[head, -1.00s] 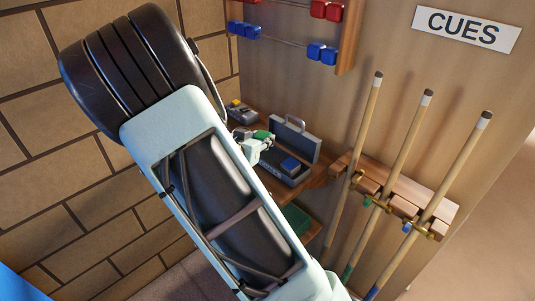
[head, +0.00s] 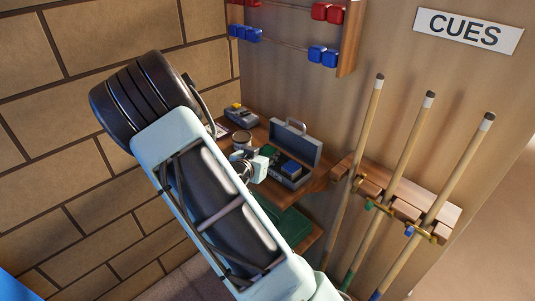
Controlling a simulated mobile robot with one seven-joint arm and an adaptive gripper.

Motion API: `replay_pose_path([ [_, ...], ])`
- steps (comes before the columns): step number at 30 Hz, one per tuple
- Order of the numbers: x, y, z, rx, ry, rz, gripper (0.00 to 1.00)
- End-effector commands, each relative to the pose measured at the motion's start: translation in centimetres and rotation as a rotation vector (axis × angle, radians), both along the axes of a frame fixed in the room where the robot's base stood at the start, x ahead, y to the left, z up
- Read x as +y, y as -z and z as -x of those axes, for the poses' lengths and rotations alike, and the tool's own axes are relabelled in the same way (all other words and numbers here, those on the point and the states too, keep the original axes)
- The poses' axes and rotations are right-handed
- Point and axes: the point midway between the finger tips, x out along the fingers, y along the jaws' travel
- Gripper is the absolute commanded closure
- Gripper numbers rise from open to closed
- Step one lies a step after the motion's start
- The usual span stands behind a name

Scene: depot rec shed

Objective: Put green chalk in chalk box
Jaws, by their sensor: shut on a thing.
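The chalk box is a grey open case (head: 302,149) with its lid raised and a handle on top, on the wooden shelf in the head view. A blue chalk (head: 291,167) sits in its right part. My gripper (head: 267,156) is at the left end of the case, small and partly hidden by my own arm. It is shut on the green chalk (head: 269,149), of which only a small green patch shows. The chalk is at or over the left part of the case; I cannot tell whether it touches the bottom.
A green item (head: 291,222) lies on the lower shelf. Cues (head: 402,185) stand in a wooden rack (head: 408,205) to the right. A bead scoreboard (head: 322,55) hangs above.

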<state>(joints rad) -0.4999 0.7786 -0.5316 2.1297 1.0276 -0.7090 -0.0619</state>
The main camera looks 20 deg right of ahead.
Motion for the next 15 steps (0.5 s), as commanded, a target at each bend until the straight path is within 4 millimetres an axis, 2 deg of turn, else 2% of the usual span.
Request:
replay_pose_path([
  [2,0.0,0.42,0.0,0.0,0.0,0.0,0.93],
  [3,0.0,0.26,0.0,0.0,0.0,0.0,0.65],
  [4,0.0,0.24,0.0,0.0,0.0,0.0,0.62],
  [15,0.02,-0.32,-0.01,0.0,0.0,0.0,0.62],
])
